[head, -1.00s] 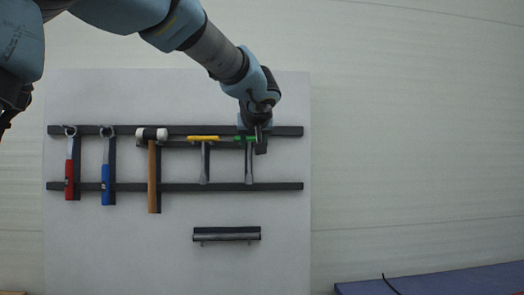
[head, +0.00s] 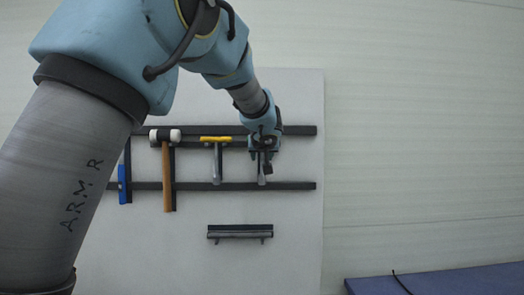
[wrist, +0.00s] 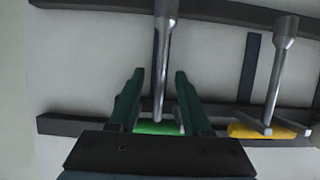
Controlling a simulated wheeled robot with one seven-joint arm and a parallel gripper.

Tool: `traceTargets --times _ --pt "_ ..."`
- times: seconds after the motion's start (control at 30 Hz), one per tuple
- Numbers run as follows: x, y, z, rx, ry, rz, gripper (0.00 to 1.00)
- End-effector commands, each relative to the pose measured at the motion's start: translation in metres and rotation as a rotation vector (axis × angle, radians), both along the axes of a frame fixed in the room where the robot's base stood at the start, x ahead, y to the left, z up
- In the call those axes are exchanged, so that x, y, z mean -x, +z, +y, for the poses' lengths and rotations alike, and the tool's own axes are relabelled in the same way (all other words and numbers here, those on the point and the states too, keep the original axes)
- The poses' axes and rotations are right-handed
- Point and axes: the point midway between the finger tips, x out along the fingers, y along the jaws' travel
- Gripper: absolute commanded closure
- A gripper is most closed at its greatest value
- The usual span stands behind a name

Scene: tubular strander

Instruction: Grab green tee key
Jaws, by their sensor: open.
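The green tee key hangs on the rack; the lower end of its metal shaft (head: 262,178) shows below my gripper in the head view. Its green handle is hidden there behind my gripper (head: 263,157). In the wrist view, which looks upside down, the green handle (wrist: 158,128) lies just in front of my gripper's palm. The metal shaft (wrist: 163,65) runs between the two open fingers of my gripper (wrist: 156,80), one on each side. I cannot tell whether either finger touches it.
A yellow tee key (head: 216,139) hangs close by; it also shows in the wrist view (wrist: 262,131). A mallet (head: 166,175) and a blue-handled tool (head: 123,185) hang farther left. Dark rails (head: 300,186) cross the board. A small holder (head: 240,232) sits below.

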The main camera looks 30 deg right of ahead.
Motion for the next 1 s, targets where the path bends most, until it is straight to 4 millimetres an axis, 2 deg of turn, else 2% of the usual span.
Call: traceTargets --times 0.13,0.53,1.0 --pt "0.0002 -0.0005 0.0001 0.0 0.0 0.0 0.53" --pt "0.0005 -0.0003 0.0001 0.0 0.0 0.0 0.98" --pt "0.0005 -0.0002 0.0001 0.0 0.0 0.0 1.0"
